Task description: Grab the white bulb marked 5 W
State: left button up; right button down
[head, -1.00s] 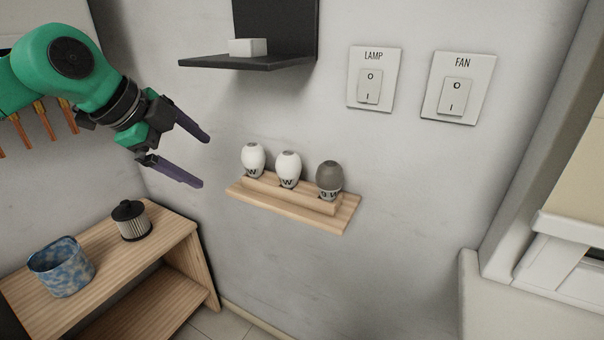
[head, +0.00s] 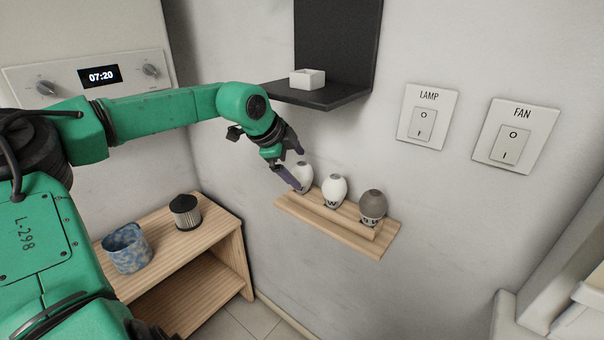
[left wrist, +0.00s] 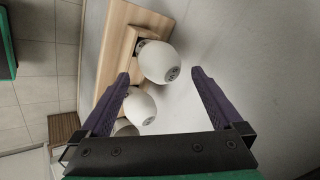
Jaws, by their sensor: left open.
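Two white bulbs, the left one (head: 305,176) and the middle one (head: 334,189), and a grey-brown bulb (head: 373,205) stand in a row on a wooden wall rack (head: 350,236). The middle bulb shows a "W"; I cannot read which bulb says 5 W. My left gripper (head: 300,168) is open at the left white bulb, with a finger partly covering it. In the left wrist view, a white bulb (left wrist: 158,62) lies ahead between the open fingertips (left wrist: 160,74). Another white bulb (left wrist: 140,106) shows lower, and a third is mostly hidden. Contact is unclear. My right gripper is not in view.
A black shelf (head: 318,94) with a small white box (head: 307,79) juts out above the rack. Lamp (head: 422,125) and fan (head: 512,146) switches are on the wall. A wooden stand (head: 215,240) at lower left holds a blue pot (head: 127,250) and a dark-lidded jar (head: 186,212).

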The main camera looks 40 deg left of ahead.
pick_arm(q)
jog(key=shift+x, duration=0.9)
jog(key=shift+r, duration=0.1)
jog(key=c, duration=1.4)
jog(key=shift+o, duration=0.2)
